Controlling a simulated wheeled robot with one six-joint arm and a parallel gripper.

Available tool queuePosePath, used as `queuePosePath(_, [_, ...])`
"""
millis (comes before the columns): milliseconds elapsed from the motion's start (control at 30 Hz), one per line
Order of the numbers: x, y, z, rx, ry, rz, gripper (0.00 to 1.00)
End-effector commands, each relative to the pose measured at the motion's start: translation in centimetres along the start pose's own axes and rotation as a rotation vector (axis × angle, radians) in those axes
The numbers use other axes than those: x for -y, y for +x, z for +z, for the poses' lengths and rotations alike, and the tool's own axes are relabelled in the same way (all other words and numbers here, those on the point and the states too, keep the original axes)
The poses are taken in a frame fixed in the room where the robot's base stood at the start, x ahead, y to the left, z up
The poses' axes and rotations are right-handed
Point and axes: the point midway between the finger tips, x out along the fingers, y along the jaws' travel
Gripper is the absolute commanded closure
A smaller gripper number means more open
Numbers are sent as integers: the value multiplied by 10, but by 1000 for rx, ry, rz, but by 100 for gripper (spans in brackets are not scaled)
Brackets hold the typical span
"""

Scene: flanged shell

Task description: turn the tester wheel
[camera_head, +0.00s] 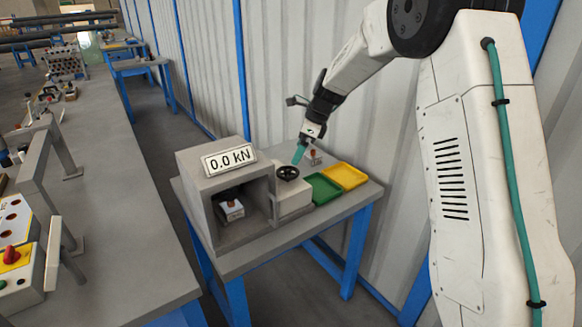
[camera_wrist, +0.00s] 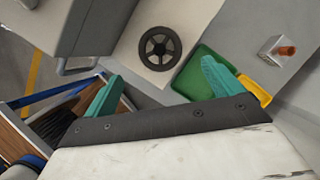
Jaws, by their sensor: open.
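The tester (camera_head: 218,178) is a grey box with an open front and a display reading 0.0 kN. Its black spoked wheel (camera_head: 288,172) lies flat on top of a pale block (camera_head: 292,195) at the tester's right side. The wheel also shows whole in the wrist view (camera_wrist: 160,47). My gripper (camera_head: 299,153) is above the wheel, tilted, with teal fingers pointing down. In the wrist view its two fingers (camera_wrist: 163,70) stand wide apart with nothing between them, and the wheel appears beyond and between them, apparently not touched.
A green tray (camera_head: 323,188) and a yellow tray (camera_head: 345,176) lie right of the wheel block. A small box with an orange-red lever (camera_wrist: 277,50) stands behind them, near the wall. A small grey block (camera_head: 230,208) sits inside the tester. A long bench (camera_head: 110,215) runs along the left.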

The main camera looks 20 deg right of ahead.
Motion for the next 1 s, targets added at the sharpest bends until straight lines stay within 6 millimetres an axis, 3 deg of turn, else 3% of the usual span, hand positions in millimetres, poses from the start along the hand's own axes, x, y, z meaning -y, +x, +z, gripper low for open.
queuePosePath(500, [0, 71, 0, -1, 5, 2, 8])
queuePosePath(867, [0, 76, 0, 0, 4, 1, 8])
queuePosePath(1000, [0, 76, 0, 0, 4, 1, 47])
